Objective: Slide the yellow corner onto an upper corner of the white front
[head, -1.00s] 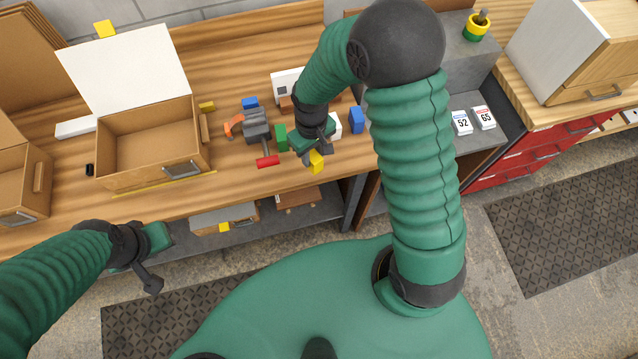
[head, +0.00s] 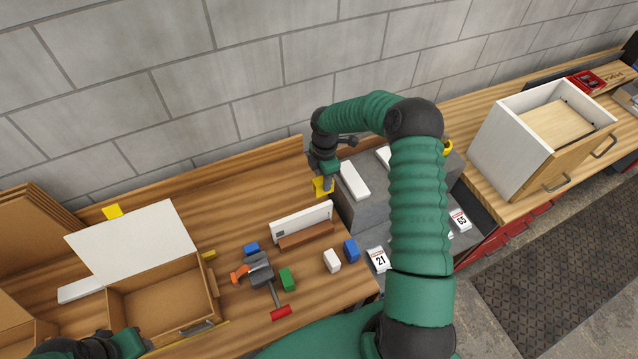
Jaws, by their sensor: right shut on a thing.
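My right gripper (head: 324,178) is shut on a yellow corner (head: 322,188), holding it above the back of the bench, near the upper right end of a low white panel. This white panel (head: 302,222) stands upright behind a brown wooden strip and has a small grey patch. A larger white board (head: 135,240) stands tilted behind an open wooden box, with another yellow piece (head: 112,211) at its upper left corner. I cannot tell which of the two is the white front, or whether the held corner touches the low panel. My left gripper (head: 118,345) is low at the left, its fingers unclear.
The open wooden box (head: 160,295) stands at left. A grey raised block (head: 362,212) stands right of the held corner.

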